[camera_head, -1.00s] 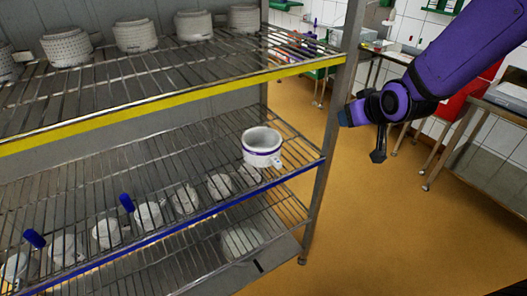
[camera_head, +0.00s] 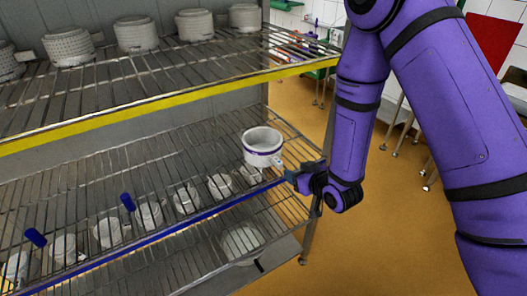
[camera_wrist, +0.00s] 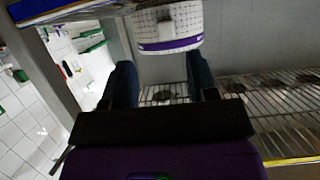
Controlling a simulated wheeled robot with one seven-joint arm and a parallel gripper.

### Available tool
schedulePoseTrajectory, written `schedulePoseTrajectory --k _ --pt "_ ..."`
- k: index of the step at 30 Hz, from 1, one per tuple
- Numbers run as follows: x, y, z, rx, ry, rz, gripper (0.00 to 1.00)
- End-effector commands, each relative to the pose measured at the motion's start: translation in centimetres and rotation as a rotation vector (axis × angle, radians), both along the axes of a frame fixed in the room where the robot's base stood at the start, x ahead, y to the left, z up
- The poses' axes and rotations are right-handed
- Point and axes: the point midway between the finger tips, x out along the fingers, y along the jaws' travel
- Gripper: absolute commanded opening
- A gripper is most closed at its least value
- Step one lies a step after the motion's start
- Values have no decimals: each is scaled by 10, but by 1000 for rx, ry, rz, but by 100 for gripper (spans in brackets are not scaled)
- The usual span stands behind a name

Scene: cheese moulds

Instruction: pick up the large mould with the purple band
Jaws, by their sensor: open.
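The large white mould with the purple band (camera_head: 261,147) stands upright on the middle wire shelf, near its right end. In the wrist view the mould (camera_wrist: 168,25) is ahead of the fingers, with its purple band and a small tab on its side showing. My gripper (camera_head: 290,177) is at the shelf's front right edge, just right of and in front of the mould. In the wrist view my gripper (camera_wrist: 163,85) has its two dark fingers spread wide with nothing between them. The fingers seem apart from the mould; the exact gap is unclear.
The yellow-edged upper shelf (camera_head: 150,113) holds several perforated moulds and hangs above the mould. Several small white moulds (camera_head: 186,199) show through the blue-edged shelf (camera_head: 180,226). A metal rack post (camera_head: 312,235) stands at the right, partly behind my arm.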

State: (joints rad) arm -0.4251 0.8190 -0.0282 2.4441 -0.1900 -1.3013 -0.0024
Motion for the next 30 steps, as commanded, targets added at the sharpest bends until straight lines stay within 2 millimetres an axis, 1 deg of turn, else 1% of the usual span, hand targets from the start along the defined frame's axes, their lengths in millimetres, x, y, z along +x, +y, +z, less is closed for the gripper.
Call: schedulePoseTrajectory --k 6,9,14,21,25,30 --pt "25 17 -12 0 -2 0 53" --pt "33 23 -16 0 -1 0 53" --pt "39 28 -19 0 -1 -1 53" --pt "58 50 -30 -1 -1 0 53" --pt "69 57 -35 -1 -2 -1 53" --pt "73 59 -37 0 0 -1 53"
